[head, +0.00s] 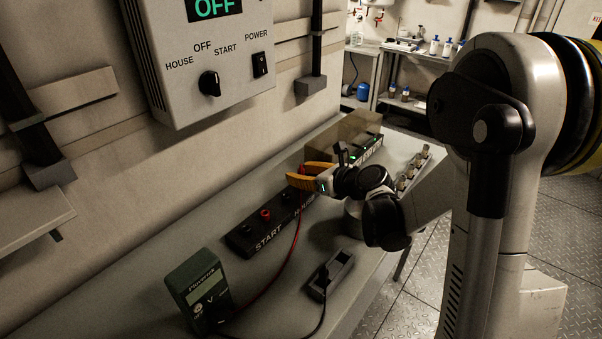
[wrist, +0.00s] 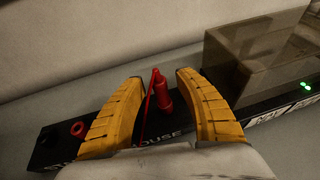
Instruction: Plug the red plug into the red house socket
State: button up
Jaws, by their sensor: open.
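The red plug (wrist: 163,95) stands upright on the black socket strip (head: 240,240), just behind the HOUSE lettering in the wrist view. Its foot is where the red house socket would be; the socket itself is hidden, and I cannot tell how deep the plug sits. Its red cable (head: 294,240) runs down to the meter. My gripper (wrist: 158,85) is open, its yellow fingers either side of the plug with visible gaps. In the head view the gripper (head: 303,176) hides most of the plug. The red START socket (wrist: 77,128) is empty.
A green meter (head: 198,288) stands at the table's near end. A dark holder block (head: 330,275) lies near the front edge. The wall panel (head: 205,50) reads OFF.

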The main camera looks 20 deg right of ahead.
jog(key=v, duration=1.2)
jog(key=shift+r, duration=0.1)
